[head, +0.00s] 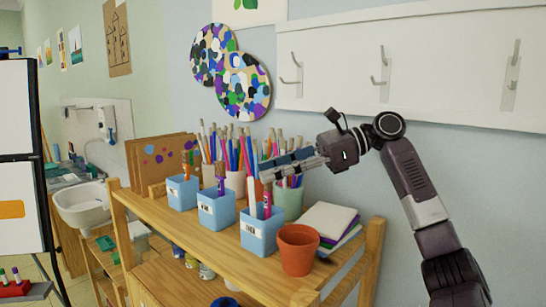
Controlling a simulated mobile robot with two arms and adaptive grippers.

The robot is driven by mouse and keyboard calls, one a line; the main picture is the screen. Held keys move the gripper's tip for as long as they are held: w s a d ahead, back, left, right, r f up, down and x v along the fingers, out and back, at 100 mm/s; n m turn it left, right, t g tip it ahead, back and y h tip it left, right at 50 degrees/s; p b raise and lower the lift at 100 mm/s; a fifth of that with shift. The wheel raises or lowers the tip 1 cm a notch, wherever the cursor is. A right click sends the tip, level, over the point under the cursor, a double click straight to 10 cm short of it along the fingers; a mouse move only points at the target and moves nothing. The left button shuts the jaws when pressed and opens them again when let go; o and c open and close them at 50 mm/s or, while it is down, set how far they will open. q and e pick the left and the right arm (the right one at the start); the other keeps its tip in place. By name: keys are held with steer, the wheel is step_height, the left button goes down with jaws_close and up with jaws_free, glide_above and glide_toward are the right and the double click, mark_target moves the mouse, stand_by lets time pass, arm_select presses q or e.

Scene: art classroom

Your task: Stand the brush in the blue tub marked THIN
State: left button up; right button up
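Three blue tubs with white labels stand in a row on the wooden shelf's top. The nearest tub (258,241) has a label that seems to read THIN, though it is small. The middle tub (216,216) and the far left tub (182,197) have labels too small to read surely. Each holds upright brushes. A purple-ended brush (267,203) stands in the nearest tub. My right gripper (264,170) reaches in from the right, its fingertips directly above this brush in the picture. Whether they grip it is unclear. My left gripper is not in view.
A terracotta pot (298,250) stands right beside the nearest tub. Papers or books (330,222) lie behind it. Several pots of brushes and pencils (236,180) crowd the back. Wall hooks (381,75) hang above my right arm. The shelf's front left top (150,208) is bare.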

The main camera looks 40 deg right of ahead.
step_height(320, 180, up, 10)
stand_by(1.0)
stand_by(0.9)
